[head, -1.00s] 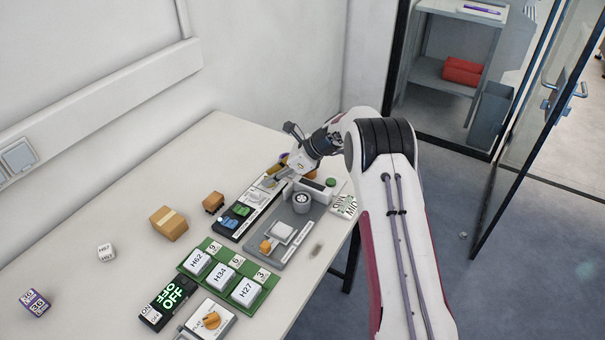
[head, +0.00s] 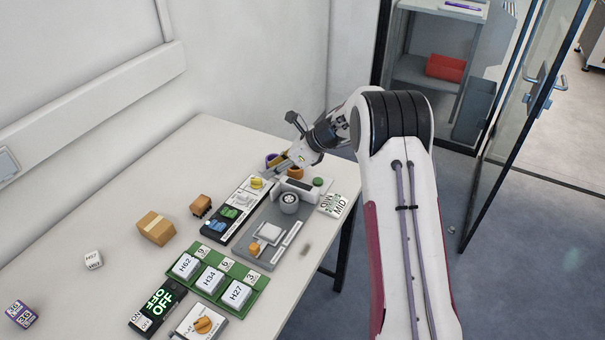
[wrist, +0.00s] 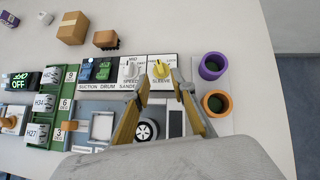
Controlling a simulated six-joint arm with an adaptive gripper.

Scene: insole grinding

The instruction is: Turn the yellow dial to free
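The yellow dial (wrist: 160,69) sits on a white panel marked SLEEVE in the wrist view. Its pointer is pale, and its setting labels are too small to read. It also shows in the head view (head: 257,183). My gripper (wrist: 160,77) is open and empty, with its two tan fingers spread either side of the dial's near edge in the wrist view. In the head view my gripper (head: 283,163) is beyond the dial, toward the far end of the panel. I cannot tell whether a finger touches the dial.
A white knob (wrist: 130,71) and blue and green switches (wrist: 95,70) are left of the dial. A purple cup (wrist: 213,66) and an orange cup (wrist: 215,103) stand to the right. The grey sander (head: 289,203) is close by. Brown boxes (wrist: 73,28) stand behind.

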